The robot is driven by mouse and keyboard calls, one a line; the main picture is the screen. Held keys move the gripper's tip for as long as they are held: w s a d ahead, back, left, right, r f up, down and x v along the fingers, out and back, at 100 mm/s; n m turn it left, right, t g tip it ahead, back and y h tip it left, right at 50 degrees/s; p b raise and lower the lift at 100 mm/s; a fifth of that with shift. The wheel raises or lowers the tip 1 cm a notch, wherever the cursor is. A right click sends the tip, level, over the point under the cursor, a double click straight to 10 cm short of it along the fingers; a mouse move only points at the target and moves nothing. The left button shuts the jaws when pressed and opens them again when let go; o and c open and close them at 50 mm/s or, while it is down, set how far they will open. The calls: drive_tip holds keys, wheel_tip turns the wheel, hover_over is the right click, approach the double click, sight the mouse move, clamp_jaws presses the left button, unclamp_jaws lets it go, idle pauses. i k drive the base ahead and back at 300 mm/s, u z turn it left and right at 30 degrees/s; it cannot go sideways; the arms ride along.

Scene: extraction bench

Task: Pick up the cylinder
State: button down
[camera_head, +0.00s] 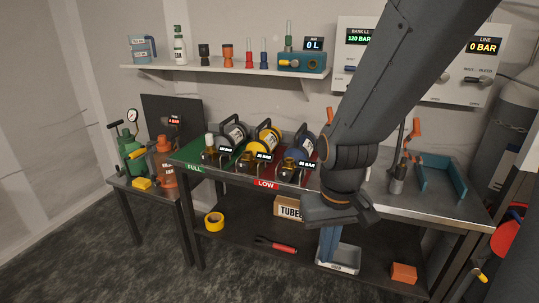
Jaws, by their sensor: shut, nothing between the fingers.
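Three cylinders with black handles and digital pressure labels lie side by side on the bench: a grey one (234,134) at left, a yellow one (266,138) in the middle and a dark blue-grey one (298,147) at right. The task does not say which is meant. A green mat marked FULL (186,157) and a red mat marked LOW (291,186) lie under them. My gripper (337,211) is at the bench's front edge, right of the cylinders and apart from them. It is shut and empty; its fingertips are hard to make out.
My arm hides part of the bench right of the cylinders. A metal cup with tools (396,186) and a blue bracket (443,181) stand there. A wall shelf (215,67) is above. The lower shelf holds a TUBES box (288,209), yellow tape (214,221) and an orange block (404,272).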

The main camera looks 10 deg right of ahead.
sight(267, 140)
drive_tip(key=k, duration=0.6)
drive_tip(key=z, duration=0.75)
drive_tip(key=i, duration=1)
drive_tip(key=u, duration=0.45)
drive_tip(key=i, duration=0.6)
drive_tip(key=u, duration=0.65)
